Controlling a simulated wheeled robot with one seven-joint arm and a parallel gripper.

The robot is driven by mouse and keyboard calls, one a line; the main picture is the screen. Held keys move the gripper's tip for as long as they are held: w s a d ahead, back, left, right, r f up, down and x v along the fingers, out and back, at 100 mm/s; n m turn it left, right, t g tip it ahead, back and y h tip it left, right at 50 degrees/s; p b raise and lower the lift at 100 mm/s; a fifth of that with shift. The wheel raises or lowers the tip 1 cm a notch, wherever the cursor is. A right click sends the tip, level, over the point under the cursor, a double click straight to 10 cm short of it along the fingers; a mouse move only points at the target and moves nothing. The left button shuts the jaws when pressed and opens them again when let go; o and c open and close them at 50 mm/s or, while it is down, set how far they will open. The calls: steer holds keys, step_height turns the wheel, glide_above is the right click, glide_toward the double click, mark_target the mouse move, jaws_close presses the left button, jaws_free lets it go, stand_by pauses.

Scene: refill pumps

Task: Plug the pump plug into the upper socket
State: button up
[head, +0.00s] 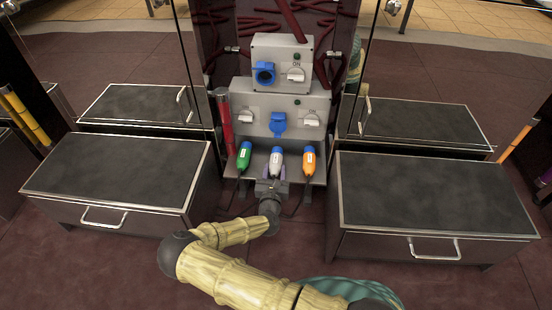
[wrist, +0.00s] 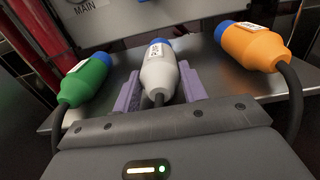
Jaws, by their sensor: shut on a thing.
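A white plug with a blue end and a paper label (head: 276,161) lies on the shelf between two other plugs. It also shows in the wrist view (wrist: 159,72), pointing away from me; its label is too small to read fully. My gripper (wrist: 160,88) has its two purple fingers on either side of the white plug and is shut on it. In the head view my gripper (head: 272,172) is at the shelf's front edge, partly hidden by my arm. The upper socket (head: 265,73) is blue and round, on the upper grey box, left of a switch.
A green plug (head: 244,157) lies left of the white one and an orange plug (head: 309,160) lies right, both cabled. A lower blue socket (head: 278,123) sits on the lower grey box. Dark cabinets (head: 125,174) (head: 430,195) flank the shelf. A red cylinder (head: 224,117) stands left.

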steer(key=shift+s+a, duration=0.2)
steer(key=shift+s, duration=0.9)
steer(key=shift+s+a, duration=0.2)
steer(key=shift+s, duration=0.9)
steer(key=shift+r+p, duration=1.3)
steer(key=shift+r, duration=0.25)
steer(key=shift+r, duration=0.1)
